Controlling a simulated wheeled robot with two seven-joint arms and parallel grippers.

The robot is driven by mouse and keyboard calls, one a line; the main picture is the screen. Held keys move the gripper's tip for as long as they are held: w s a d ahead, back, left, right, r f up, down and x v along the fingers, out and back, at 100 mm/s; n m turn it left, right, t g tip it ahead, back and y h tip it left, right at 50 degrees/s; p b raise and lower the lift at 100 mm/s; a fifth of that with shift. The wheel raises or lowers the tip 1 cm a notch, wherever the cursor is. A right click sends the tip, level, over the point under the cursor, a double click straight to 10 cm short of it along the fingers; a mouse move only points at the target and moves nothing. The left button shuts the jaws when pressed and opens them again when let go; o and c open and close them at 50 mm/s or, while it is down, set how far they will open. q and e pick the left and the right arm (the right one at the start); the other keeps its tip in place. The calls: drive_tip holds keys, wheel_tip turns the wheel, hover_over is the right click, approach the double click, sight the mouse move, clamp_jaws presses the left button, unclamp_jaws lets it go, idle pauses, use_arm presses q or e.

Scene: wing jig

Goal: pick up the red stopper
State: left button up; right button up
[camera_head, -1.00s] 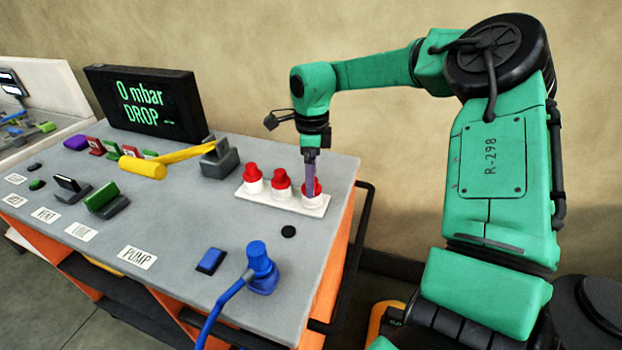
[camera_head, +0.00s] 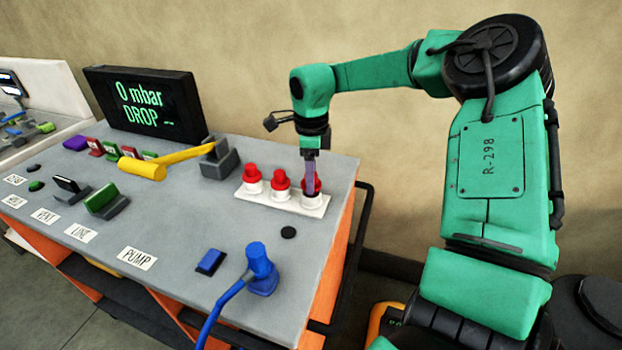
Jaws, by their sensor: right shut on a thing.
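Three red stoppers sit in white cups on a white strip near the back right of the grey bench top. The rightmost red stopper (camera_head: 318,185) is between the fingers of my right gripper (camera_head: 310,188), which points straight down and is shut on it. The gripper's fingers partly cover this stopper. It is still at its white cup (camera_head: 312,199). The middle red stopper (camera_head: 281,180) and the left red stopper (camera_head: 252,171) stand free beside it. My left gripper is not in view.
A yellow-handled lever (camera_head: 150,166) lies left of the strip. A blue fitting with a hose (camera_head: 261,268) and a blue block (camera_head: 211,261) are nearer the front. A black display (camera_head: 143,103) reads "0 mbar DROP". A dark rail (camera_head: 355,240) runs along the bench's right side.

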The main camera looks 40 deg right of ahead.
wheel_tip(320, 180, up, 22)
drive_tip(key=p, duration=0.4)
drive_tip(key=shift+f+p, duration=0.25)
drive_tip(key=shift+p, duration=0.1)
